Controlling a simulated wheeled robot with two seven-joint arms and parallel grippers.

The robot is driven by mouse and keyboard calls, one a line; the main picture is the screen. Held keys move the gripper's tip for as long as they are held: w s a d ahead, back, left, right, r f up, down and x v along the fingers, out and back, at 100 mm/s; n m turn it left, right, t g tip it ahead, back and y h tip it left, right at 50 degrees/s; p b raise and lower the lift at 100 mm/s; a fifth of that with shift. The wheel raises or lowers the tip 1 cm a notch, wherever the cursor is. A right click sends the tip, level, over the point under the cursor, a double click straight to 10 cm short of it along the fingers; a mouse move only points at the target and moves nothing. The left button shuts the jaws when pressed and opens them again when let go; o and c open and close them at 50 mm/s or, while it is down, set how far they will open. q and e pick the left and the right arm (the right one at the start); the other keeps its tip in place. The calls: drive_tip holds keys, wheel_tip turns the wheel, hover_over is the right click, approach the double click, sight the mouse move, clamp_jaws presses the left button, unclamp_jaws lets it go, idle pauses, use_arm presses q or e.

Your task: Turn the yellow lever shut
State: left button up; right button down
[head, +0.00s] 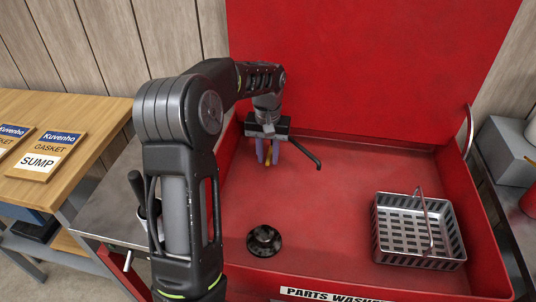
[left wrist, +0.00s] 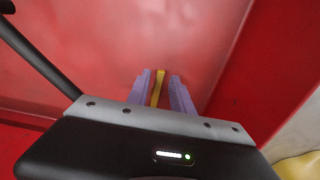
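The yellow lever (left wrist: 158,88) shows as a narrow yellow strip between the purple fingers of my left gripper (left wrist: 160,82) in the left wrist view. A thin strip of red shows between the lever and the right-hand finger, so the fingers stand open around it. In the head view my left gripper (head: 268,153) points down at the back left of the red parts washer (head: 345,165). A bit of the yellow lever (head: 267,155) shows between its fingers there. The rest of the lever is hidden by the gripper. My right gripper is not in view.
A thin black spout (head: 308,153) reaches out just right of the gripper. A black round fitting (head: 264,241) sits on the washer floor in front. A metal basket (head: 419,231) stands at the right. A wooden bench with gasket boxes (head: 46,156) is at the left.

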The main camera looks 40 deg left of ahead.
sight(268, 160)
use_arm(q)
drive_tip(key=shift+o, duration=0.3)
drive_tip(key=shift+r, duration=3.9)
drive_tip(key=shift+r, duration=0.1)
